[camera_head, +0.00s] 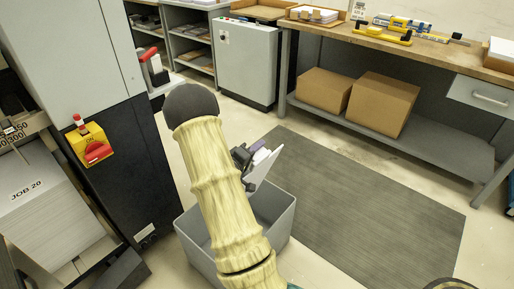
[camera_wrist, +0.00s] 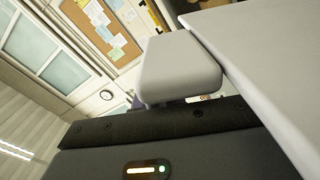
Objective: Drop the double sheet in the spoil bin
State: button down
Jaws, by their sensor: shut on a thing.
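A white folded sheet (camera_head: 264,168) is in my gripper (camera_head: 247,160), seen in the head view above the far side of a grey open bin. The sheet tilts up to the right. In the wrist view the sheet (camera_wrist: 275,60) fills the right side, against a pale finger pad (camera_wrist: 180,68). The grey spoil bin (camera_head: 283,222) stands on the floor below my gripper. My arm hides much of the bin's opening and its inside.
A grey mat (camera_head: 370,210) lies right of the bin. A dark machine cabinet (camera_head: 130,165) with a red switch (camera_head: 97,152) stands to the left, beside a paper stack (camera_head: 50,205) marked JOB 20. A workbench (camera_head: 420,55) with two cardboard boxes (camera_head: 380,105) below is at the back right.

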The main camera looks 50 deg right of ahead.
jog(key=c, duration=1.4)
grip_release()
jog(key=shift+o, duration=0.2)
jog(key=shift+a, duration=0.1)
jog(key=s+a, duration=0.1)
jog(key=a, duration=1.6)
jog(key=shift+s+p, duration=0.2)
jog(key=shift+p, duration=0.25)
jog(key=shift+w, duration=0.15)
